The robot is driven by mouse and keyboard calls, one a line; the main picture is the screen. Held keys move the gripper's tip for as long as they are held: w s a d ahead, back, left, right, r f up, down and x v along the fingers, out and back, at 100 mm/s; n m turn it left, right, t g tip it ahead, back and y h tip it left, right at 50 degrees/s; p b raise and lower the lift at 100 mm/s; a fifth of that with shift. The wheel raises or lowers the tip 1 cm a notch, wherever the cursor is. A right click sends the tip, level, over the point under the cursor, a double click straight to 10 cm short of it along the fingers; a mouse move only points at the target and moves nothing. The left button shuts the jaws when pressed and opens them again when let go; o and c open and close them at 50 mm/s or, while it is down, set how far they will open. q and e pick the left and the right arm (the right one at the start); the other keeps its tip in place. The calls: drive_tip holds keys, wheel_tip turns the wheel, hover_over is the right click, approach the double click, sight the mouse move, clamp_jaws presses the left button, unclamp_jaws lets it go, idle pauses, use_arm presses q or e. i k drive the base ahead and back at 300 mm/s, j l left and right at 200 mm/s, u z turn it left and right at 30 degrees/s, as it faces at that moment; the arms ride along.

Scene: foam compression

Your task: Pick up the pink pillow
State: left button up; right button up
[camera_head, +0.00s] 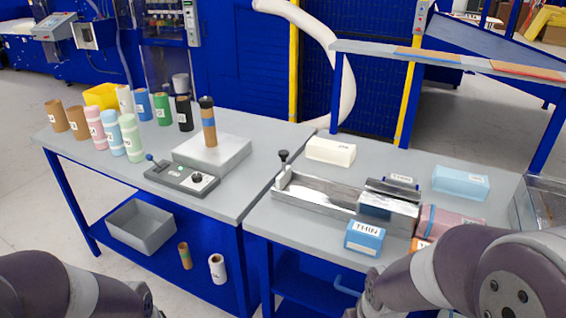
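The pink pillow (452,221) is a pink block lying on the right grey table, near its front right part. Its lower portion is hidden behind my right arm and an orange piece (418,244) beside it. My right arm comes in from the lower right, in front of the pillow, and bends down toward the bottom edge. My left arm shows only at the lower left corner, away from the pillow. The fingers of both grippers are outside the picture, so I see nothing held.
A metal trough press (325,196) lies left of the pillow. A blue block marked THIN (364,238), a light blue block (460,183) and a cream block (330,151) surround it. A metal bin (540,205) stands at right. The left table (240,195) holds several coloured cylinders.

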sight(433, 222)
drive_tip(key=z, duration=1.4)
